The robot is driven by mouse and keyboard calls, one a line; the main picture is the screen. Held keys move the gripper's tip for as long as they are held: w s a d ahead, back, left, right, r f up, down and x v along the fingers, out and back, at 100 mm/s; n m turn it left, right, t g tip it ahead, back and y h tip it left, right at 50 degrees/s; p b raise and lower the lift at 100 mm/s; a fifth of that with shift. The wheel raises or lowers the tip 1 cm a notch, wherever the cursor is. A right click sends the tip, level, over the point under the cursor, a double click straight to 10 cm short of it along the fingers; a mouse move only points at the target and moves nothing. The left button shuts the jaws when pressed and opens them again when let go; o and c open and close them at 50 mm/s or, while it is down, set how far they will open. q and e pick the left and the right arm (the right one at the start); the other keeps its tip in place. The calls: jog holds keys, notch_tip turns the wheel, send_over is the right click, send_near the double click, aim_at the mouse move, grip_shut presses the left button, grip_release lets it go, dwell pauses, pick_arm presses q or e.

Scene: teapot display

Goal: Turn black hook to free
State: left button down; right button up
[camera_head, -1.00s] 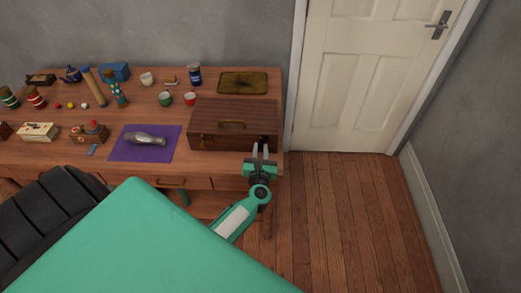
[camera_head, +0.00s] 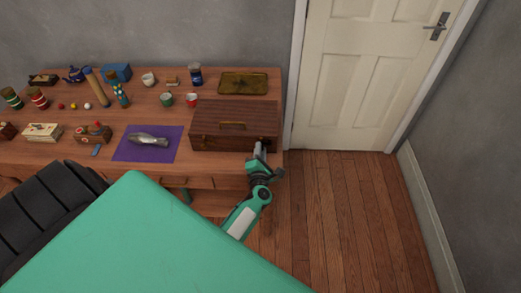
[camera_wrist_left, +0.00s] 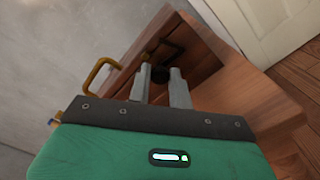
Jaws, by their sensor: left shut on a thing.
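My left gripper (camera_head: 260,148) is at the box's front right corner. In the left wrist view my gripper's two grey fingers (camera_wrist_left: 160,72) are at the box's side, shut on a small dark piece (camera_wrist_left: 158,74) between the tips, which looks like the black hook. The fingers hide most of it, so its turn angle cannot be told. My right gripper is not in view.
A purple mat (camera_head: 125,151) with a shiny metal object (camera_head: 148,139) lies left of the box. A brass tray (camera_head: 243,83), cups and a blue jar (camera_head: 195,75) stand behind it. The floor right of the table is clear, up to a white door (camera_head: 365,80).

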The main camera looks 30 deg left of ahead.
pick_arm(q)
jog(key=shift+m, duration=0.7)
jog(key=c, duration=1.3)
grip_release()
jog(key=p+v, duration=0.1)
jog(key=v, duration=1.3)
jog(key=shift+a, duration=0.1)
